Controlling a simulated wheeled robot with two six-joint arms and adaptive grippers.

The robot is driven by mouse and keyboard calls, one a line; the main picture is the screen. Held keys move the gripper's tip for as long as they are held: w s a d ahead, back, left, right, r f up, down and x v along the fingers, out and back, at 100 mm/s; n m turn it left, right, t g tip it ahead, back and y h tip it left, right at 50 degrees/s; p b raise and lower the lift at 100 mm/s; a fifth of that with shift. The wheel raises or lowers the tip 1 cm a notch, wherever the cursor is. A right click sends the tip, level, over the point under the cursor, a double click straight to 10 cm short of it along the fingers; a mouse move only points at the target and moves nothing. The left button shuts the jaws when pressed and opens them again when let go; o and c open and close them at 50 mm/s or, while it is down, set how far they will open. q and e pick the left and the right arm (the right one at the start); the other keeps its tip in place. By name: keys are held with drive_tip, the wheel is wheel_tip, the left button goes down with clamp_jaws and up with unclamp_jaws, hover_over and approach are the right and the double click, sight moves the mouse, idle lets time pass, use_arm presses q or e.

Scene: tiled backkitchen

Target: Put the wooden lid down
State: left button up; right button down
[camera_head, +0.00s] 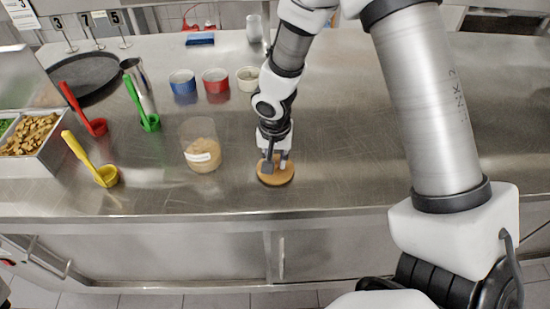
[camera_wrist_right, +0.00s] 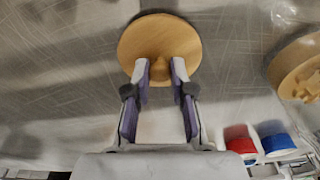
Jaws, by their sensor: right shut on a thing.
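The round wooden lid (camera_head: 284,177) is at the steel counter's front middle, under my right gripper (camera_head: 274,164). In the right wrist view the lid (camera_wrist_right: 184,36) shows its flat disc with a small knob (camera_wrist_right: 159,70). The right gripper (camera_wrist_right: 160,72) has its fingertips on either side of that knob and is shut on it. The lid looks flat and at or very near the counter top; I cannot tell whether it touches. My left gripper is not in view.
A clear jar of tan contents (camera_head: 202,155) stands just left of the lid. The counter right of the lid is clear (camera_head: 345,150).

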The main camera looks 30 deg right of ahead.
sight(275, 173)
drive_tip(key=c, duration=1)
unclamp_jaws()
drive_tip(key=shift+w+d+f, duration=0.1)
drive_tip(key=shift+w+f, duration=0.05)
drive_tip(key=shift+f, duration=0.05)
drive_tip(key=shift+r+p, duration=0.35)
wheel_tip(275, 173, up, 12)
drive_tip(key=s+a+p, duration=0.1)
